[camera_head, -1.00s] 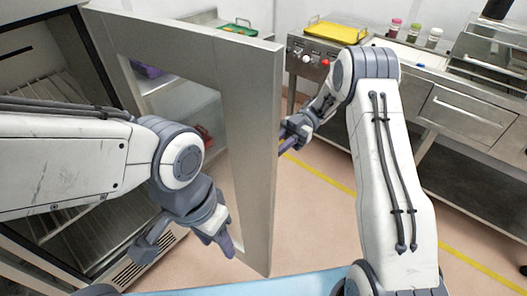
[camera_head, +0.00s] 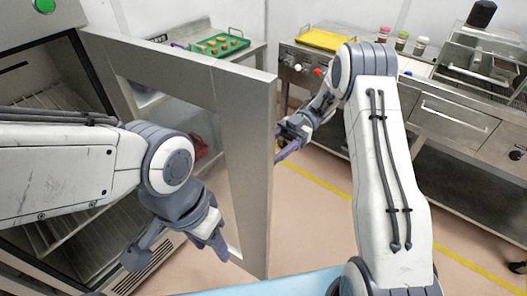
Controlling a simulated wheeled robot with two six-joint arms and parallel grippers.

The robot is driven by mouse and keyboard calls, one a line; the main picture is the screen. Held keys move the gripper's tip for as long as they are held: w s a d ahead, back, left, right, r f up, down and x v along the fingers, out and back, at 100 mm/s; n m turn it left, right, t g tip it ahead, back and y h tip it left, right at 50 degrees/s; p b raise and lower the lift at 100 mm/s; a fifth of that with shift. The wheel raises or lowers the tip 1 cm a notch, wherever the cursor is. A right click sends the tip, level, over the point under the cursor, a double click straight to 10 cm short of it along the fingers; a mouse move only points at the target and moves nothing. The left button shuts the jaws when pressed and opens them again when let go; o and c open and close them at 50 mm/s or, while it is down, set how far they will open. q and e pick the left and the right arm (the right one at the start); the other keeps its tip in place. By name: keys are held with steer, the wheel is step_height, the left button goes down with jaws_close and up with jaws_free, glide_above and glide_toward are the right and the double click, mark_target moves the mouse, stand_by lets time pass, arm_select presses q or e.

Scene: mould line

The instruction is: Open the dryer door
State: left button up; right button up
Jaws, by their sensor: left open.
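The dryer (camera_head: 62,20) is a metal cabinet at the left with wire racks inside. Its door (camera_head: 255,150), a grey frame with a large window opening, stands swung out from the cabinet, with a wide gap to the racks. My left gripper (camera_head: 176,250) is open and empty, fingers pointing down, on the cabinet side of the door near its lower part. My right gripper (camera_head: 284,147) is at the door's free edge on the outer side. Its fingers are partly hidden, and I cannot tell whether they touch the door.
A green tray with small pieces (camera_head: 219,43) lies on a bench behind the door. A metal counter (camera_head: 455,115) with a yellow tray (camera_head: 325,40) and small jars (camera_head: 402,42) stands at the back right. Floor with a yellow line (camera_head: 325,187) is clear between.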

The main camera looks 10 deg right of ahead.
steer(key=shift+o, duration=0.3)
steer(key=s+d+r+p, duration=0.2)
steer(key=s+d+r, duration=0.1)
steer(key=d, duration=0.1)
steer(key=shift+r, duration=0.4)
steer(key=s+d, duration=0.1)
steer(key=s+d+r+p, duration=0.1)
steer(key=s+d, duration=0.1)
steer(key=shift+d+r+p, duration=0.3)
steer(key=shift+r+p, duration=0.05)
steer(key=shift+r, duration=0.05)
steer(key=shift+c, duration=0.3)
steer(key=shift+s+d+r+p, duration=0.25)
steer(key=shift+s+d+p, duration=0.05)
steer(key=shift+d+p, duration=0.1)
